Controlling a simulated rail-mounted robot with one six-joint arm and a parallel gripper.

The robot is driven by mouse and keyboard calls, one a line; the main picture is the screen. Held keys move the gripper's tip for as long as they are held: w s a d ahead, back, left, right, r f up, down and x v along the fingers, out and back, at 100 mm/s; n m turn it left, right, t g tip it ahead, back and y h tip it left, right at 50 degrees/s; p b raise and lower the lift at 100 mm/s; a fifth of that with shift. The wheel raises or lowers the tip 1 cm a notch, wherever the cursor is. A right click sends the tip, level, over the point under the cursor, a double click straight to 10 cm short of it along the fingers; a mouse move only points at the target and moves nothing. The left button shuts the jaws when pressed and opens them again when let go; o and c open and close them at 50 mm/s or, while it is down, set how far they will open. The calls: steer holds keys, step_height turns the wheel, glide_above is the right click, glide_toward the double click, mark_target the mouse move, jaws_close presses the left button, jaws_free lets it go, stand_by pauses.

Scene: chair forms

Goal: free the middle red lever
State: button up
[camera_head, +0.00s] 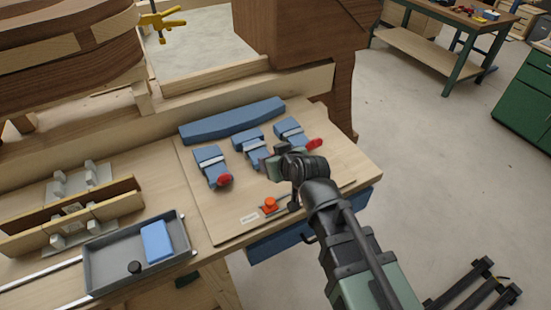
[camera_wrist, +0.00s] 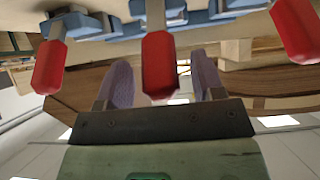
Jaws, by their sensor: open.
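In the wrist view the middle red lever (camera_wrist: 159,66) hangs between the two spread fingers of my gripper (camera_wrist: 162,78), with a gap visible on both sides. My gripper (camera_head: 272,160) is open and holds nothing. In the head view it is at the near end of the middle blue clamp (camera_head: 250,142) and hides the middle lever. The left red lever (camera_head: 224,179) and right red lever (camera_head: 313,145) stick out of their own blue clamps. They also show in the wrist view, left (camera_wrist: 49,67) and right (camera_wrist: 296,30), outside the fingers.
A long blue bar (camera_head: 232,120) lies behind the clamps on the wooden board (camera_head: 215,215). An orange knob (camera_head: 270,204) sits near the board's front edge. A grey tray (camera_head: 103,262) with a blue block (camera_head: 157,241) is at left. Open floor lies to the right.

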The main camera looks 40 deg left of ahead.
steer(key=p+v, duration=0.4)
steer(key=v, duration=0.3)
steer(key=shift+d, duration=0.1)
steer(key=w+d+f+m+g+h, duration=0.1)
steer(key=w+d+f+m+h, duration=0.1)
steer(key=d, duration=1.2)
steer(key=w+d+f+m+g+h, duration=0.2)
steer(key=d+m, duration=0.4)
steer(key=d, duration=0.9)
steer(key=w+d+f+m+g+h, duration=0.1)
steer(key=w+d+f+m+h, duration=0.2)
steer(key=d, duration=1.1)
steer(key=w+m+h, duration=0.1)
steer(key=h, duration=0.1)
steer(key=shift+d+m+g+h, duration=0.4)
